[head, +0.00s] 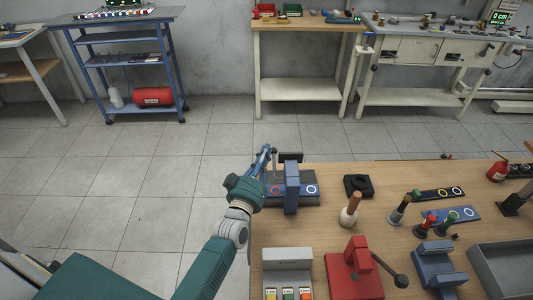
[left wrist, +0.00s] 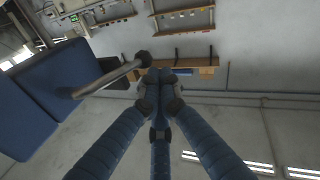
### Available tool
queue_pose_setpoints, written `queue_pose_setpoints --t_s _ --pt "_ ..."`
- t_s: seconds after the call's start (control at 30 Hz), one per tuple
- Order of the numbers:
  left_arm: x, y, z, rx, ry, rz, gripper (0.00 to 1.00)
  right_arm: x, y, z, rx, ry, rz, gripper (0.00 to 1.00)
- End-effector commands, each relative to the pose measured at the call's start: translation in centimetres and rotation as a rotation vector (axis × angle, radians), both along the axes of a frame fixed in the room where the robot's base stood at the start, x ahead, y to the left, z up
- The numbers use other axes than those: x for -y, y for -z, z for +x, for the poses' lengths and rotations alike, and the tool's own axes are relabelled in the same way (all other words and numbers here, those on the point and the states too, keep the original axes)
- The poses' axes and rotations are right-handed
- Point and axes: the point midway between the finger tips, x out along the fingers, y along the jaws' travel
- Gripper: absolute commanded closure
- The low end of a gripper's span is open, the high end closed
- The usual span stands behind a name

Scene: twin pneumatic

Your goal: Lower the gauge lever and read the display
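The gauge appears to be the blue upright block (head: 292,187) on a dark base at the near table's left end. A grey lever (head: 275,163) stands beside its left face. In the left wrist view the lever (left wrist: 108,76) is a grey rod with a dark round end, beside the blue block (left wrist: 28,105). My left gripper (head: 263,160) is beside the lever; its blue fingers (left wrist: 162,78) come together at the tips, just by the lever's dark end. I cannot tell if they touch. A green-lit display (head: 502,17) at the back right reads "0 cm". My right gripper is not in view.
A red block with a black-knobbed lever (head: 355,270), a white-and-grey box with coloured buttons (head: 288,270), a black ring block (head: 358,185) and several knobbed handles stand on the wooden table (head: 310,228). A grey tray (head: 505,268) is at the right. Tiled floor is clear behind.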

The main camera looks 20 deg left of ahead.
Motion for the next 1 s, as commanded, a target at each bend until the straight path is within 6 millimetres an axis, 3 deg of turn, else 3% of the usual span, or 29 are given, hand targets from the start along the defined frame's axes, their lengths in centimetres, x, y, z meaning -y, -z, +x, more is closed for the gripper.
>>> queue_pose_setpoints --t_s 0.27,1.0 --pt "-0.1 1.0 0.5 0.001 0.001 0.0 1.0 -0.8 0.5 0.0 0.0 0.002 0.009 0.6" --pt "-0.2 1.2 0.6 0.001 0.001 0.001 1.0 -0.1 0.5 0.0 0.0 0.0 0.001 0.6"
